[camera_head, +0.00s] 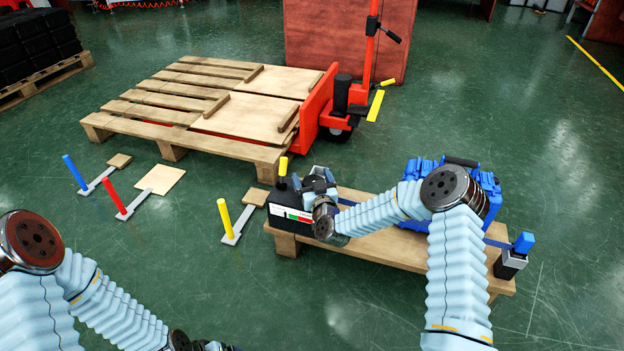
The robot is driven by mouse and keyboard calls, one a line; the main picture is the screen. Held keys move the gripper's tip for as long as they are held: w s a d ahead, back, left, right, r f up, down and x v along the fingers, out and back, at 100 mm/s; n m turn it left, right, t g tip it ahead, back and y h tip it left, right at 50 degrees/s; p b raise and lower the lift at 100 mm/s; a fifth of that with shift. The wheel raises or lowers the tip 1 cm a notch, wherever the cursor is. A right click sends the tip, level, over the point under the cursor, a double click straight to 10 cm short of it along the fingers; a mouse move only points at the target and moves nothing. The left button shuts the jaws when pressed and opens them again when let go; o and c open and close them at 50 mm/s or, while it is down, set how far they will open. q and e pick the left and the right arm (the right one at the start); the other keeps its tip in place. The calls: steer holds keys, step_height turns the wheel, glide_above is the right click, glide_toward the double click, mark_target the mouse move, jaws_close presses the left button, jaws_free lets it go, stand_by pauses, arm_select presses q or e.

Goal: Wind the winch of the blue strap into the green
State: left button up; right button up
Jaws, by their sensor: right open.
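A black winch box (285,197) stands at the left end of a low wooden pallet. Its front gauge (292,214) has white, red and green parts; a small dark mark appears on the white part. A yellow-topped lever (283,167) stands up from the box. My right gripper (318,178) is open at the right side of the box, and my wrist hides part of it. The blue strap (497,243) runs along the pallet to a blue-topped post (522,244) at the right end. My left gripper is at the bottom edge, mostly cut off.
A blue case (484,180) sits on the pallet (385,250), partly behind my right arm. Blue (75,172), red (115,195) and yellow (225,217) levers stand on the floor at left. A red pallet jack (345,95) and a large pallet (190,105) are behind. The front floor is clear.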

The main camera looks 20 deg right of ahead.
steer(key=shift+c, duration=0.4)
steer(key=c, duration=0.9)
steer(key=shift+h, duration=0.3)
steer(key=m+h, duration=0.3)
steer(key=h, duration=0.2)
steer(key=shift+d+m+g+b, duration=0.1)
steer(key=shift+m+g+b, duration=0.2)
steer(key=shift+g+b, duration=0.1)
steer(key=shift+s+d+m+g+h+b, duration=0.25)
steer(key=shift+m+g+h, duration=0.7)
steer(key=shift+h, duration=0.5)
steer(key=shift+d+m+g+h+b, duration=0.1)
steer(key=shift+m+g+h+b, duration=0.2)
steer(key=shift+m+g+h, duration=0.7)
steer(key=shift+m+h, duration=0.35)
steer(key=shift+h, duration=0.3)
steer(key=shift+t, duration=0.25)
steer(key=o, duration=1)
